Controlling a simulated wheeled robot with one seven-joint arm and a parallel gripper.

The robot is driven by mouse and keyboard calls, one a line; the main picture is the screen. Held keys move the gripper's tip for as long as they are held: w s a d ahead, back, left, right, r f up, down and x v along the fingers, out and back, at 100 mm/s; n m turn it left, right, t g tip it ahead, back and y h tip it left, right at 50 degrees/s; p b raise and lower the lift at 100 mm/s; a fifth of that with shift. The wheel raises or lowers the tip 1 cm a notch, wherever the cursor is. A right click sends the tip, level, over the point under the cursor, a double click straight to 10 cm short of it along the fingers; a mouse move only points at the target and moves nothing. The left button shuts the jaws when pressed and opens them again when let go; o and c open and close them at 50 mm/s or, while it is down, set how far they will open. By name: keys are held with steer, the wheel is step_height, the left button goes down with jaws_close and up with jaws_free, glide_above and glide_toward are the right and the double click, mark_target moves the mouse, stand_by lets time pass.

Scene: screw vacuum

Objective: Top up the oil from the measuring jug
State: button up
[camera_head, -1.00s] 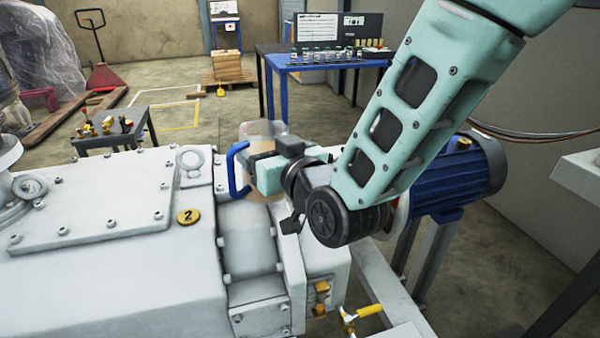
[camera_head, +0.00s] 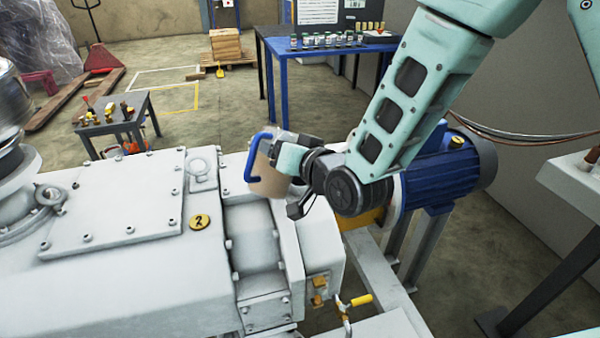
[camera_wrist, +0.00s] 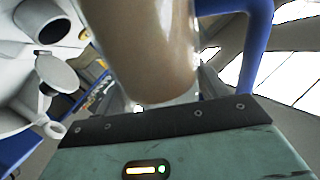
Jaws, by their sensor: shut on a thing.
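The measuring jug (camera_head: 267,180) is clear with a blue handle and holds tan liquid. My gripper (camera_head: 287,158) is shut on it and holds it above the far edge of the grey pump housing (camera_head: 120,270). In the wrist view the jug (camera_wrist: 150,55) fills the upper middle, with its blue handle (camera_wrist: 254,50) to the right. My gripper's pale green body (camera_wrist: 180,150) lies below it. In the wrist view a dark open pipe end (camera_wrist: 40,22) and a round cap (camera_wrist: 57,75) show at the left, apart from the jug. The jug's mouth is not clearly visible.
A blue motor (camera_head: 447,172) stands right of the housing, behind my arm. A yellow-handled valve (camera_head: 355,301) is at the front. A lifting eye (camera_head: 198,165) stands near the jug. A small table (camera_head: 110,122) with fittings and a blue bench (camera_head: 320,48) are behind.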

steer(key=shift+w+d+m+p, duration=0.3)
steer(key=shift+w+m+p, duration=0.1)
steer(key=shift+p, duration=0.4)
steer(key=shift+w+d+f+m+g+p, duration=0.25)
steer(key=shift+m+g+p, duration=0.4)
steer(key=shift+p, duration=0.4)
stand_by(0.8)
steer(key=shift+f+m+g+p, duration=0.4)
steer(key=shift+m+p, duration=0.25)
steer(key=shift+p, duration=0.3)
stand_by(4.4)
